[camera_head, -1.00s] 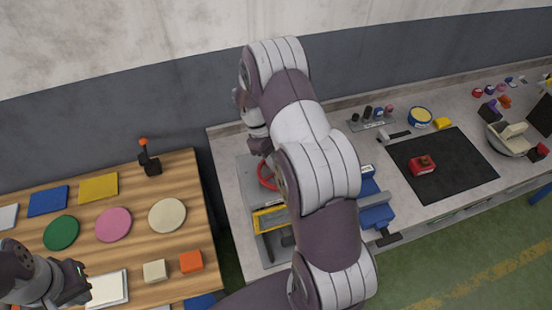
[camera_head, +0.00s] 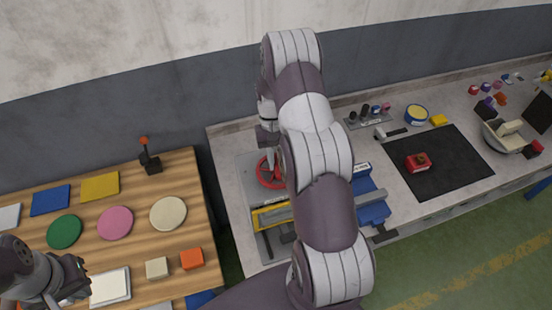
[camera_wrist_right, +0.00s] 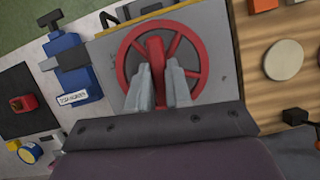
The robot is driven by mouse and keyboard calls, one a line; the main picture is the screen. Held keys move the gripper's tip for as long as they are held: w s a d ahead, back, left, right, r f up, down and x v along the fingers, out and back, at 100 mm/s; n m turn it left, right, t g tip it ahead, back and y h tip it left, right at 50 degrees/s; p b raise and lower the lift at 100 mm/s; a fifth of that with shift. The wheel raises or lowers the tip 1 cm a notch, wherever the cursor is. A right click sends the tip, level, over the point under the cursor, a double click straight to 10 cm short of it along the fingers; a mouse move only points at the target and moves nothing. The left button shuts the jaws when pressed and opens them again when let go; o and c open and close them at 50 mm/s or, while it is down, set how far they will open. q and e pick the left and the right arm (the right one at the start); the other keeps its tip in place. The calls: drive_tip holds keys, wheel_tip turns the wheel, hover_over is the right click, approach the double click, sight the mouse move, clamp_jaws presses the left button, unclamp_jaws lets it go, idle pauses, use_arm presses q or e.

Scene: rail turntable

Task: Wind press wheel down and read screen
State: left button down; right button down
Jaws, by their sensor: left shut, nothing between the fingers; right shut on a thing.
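The red press wheel (camera_head: 268,174) lies on a grey plate at the left end of the grey bench, partly behind my right arm. In the right wrist view the wheel (camera_wrist_right: 196,42) shows its rim and spokes. My right gripper (camera_wrist_right: 160,72) is shut on a raised red part of the wheel, which stands between its two fingers. In the head view the right gripper (camera_head: 269,154) reaches down to the wheel from above. My left gripper (camera_head: 82,276) is shut and empty over the wooden table's front left. I cannot identify a readable screen.
A yellow-framed piece (camera_head: 272,216) sits just in front of the wheel. A blue vise-like device (camera_head: 372,204) stands right of it. A black mat (camera_head: 450,172) bears a red block (camera_head: 417,162). The wooden table (camera_head: 190,225) holds coloured discs and blocks.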

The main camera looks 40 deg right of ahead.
drive_tip(key=shift+s+a+f+m, duration=0.15)
drive_tip(key=shift+s+f+m, duration=0.15)
drive_tip(key=shift+s+f, duration=0.05)
idle(0.3)
drive_tip(key=c, duration=1.1)
unclamp_jaws()
drive_tip(key=shift+o, duration=0.3)
drive_tip(key=shift+w+r, duration=0.1)
drive_tip(key=shift+w, duration=0.15)
